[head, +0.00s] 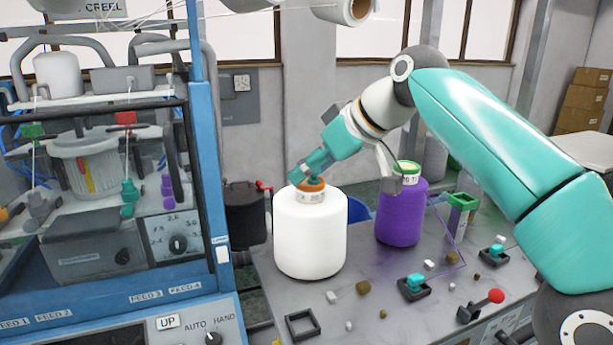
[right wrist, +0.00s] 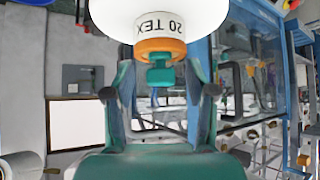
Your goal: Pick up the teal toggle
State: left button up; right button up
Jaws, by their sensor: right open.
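A small teal toggle (right wrist: 160,75) sits against the orange cap (right wrist: 160,49) of the white cone marked 20 TEX; this cone (head: 310,235) stands upright on the bench in the head view. My right gripper (head: 308,174) is at the top of the cone, with its fingers open on both sides of the teal piece. I cannot tell whether a finger touches it. Other teal pieces sit in black square holders on the bench, one near the front (head: 415,282) and one farther right (head: 497,249). My left gripper is not in view.
A purple cone (head: 402,212) stands right of the white one. A red-knobbed lever (head: 494,296), an empty black square frame (head: 302,325) and small loose lumps lie on the bench. A blue-framed machine (head: 208,150) stands at the left. Boxes are stacked at the far right.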

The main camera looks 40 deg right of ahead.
jog(key=c, duration=0.8)
jog(key=shift+r, duration=0.15)
notch_tip(320, 180, up, 8)
jog(key=p, duration=0.4)
jog(key=shift+r+p, duration=0.45)
jog(key=shift+r, duration=0.4)
